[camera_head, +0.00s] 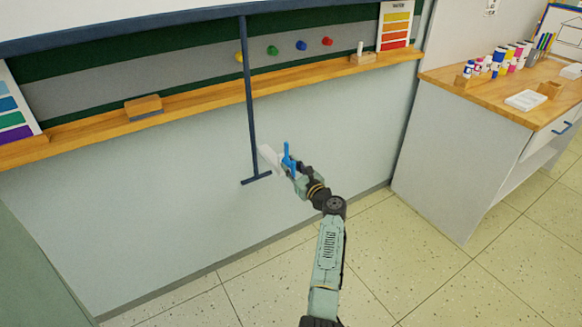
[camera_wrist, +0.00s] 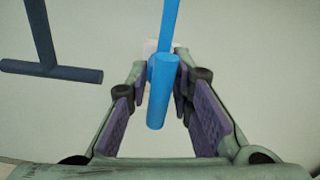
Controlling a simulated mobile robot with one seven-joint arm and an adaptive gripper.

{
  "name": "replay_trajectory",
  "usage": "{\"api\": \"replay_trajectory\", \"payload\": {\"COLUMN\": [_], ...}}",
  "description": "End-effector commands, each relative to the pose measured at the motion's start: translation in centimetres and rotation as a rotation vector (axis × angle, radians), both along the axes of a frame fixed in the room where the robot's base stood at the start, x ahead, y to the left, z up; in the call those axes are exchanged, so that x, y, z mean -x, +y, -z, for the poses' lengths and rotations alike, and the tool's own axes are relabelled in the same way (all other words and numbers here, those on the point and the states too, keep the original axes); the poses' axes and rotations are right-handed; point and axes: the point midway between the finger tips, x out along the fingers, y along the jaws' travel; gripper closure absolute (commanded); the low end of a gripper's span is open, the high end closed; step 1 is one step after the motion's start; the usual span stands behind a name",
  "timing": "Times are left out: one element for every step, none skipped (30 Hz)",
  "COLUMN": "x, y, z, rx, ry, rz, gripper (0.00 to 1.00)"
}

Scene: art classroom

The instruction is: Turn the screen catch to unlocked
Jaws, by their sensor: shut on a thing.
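The screen catch has a bright blue handle (camera_head: 287,152) on a pale mount (camera_head: 270,158) on the wall, below the wooden ledge. In the wrist view the blue handle (camera_wrist: 160,95) points toward the camera, and a thin blue bar (camera_wrist: 170,25) runs up from it. My gripper (camera_head: 294,170) is at the handle. In the wrist view my gripper (camera_wrist: 162,82) has its purple-padded fingers on both sides of the handle, shut on it. The mount is mostly hidden behind the handle there.
A dark blue pull rod (camera_head: 250,100) with a crossbar hangs from the white screen (camera_head: 120,12), just left of the catch. The wooden ledge (camera_head: 200,95) runs above, holding an eraser (camera_head: 143,106). A counter (camera_head: 440,78) with paint jars stands right. The floor below is clear.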

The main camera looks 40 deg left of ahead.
Motion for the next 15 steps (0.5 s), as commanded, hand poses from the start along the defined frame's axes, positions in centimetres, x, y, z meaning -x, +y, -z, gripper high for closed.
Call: {"api": "replay_trajectory", "payload": {"x": [-0.08, -0.08, -0.08, -0.08, -0.08, -0.07, -0.07, -0.06, -0.07, -0.06, -0.05, -0.05, -0.04, -0.04, -0.03], "y": [-0.03, -0.03, -0.03, -0.03, -0.03, -0.04, -0.04, -0.04, -0.03, -0.02, -0.02, -0.02, -0.02, -0.03, -0.05], "z": [-0.09, -0.09, -0.09, -0.08, -0.08, -0.08, -0.07, -0.07, -0.06, -0.06, -0.06, -0.05, -0.05, -0.04, -0.03], "rx": [-0.002, -0.002, -0.002, -0.002, -0.002, -0.002, -0.002, -0.001, -0.001, -0.001, -0.001, -0.001, -0.001, -0.001, -0.001], "ry": [0.0, 0.0, 0.0, 0.0, 0.0, 0.0, 0.0, 0.0, 0.0, 0.0, 0.0, 0.0, 0.0, 0.0, 0.0], "rz": [0.002, 0.002, 0.003, 0.002, 0.002, 0.002, 0.002, 0.002, 0.002, 0.002, 0.002, 0.002, 0.001, 0.001, 0.001], "gripper": [1.0, 1.0, 0.77, 0.75, 0.73, 0.7, 0.68, 0.68, 0.68, 0.68, 0.68, 0.68, 0.68, 0.68, 0.68]}}
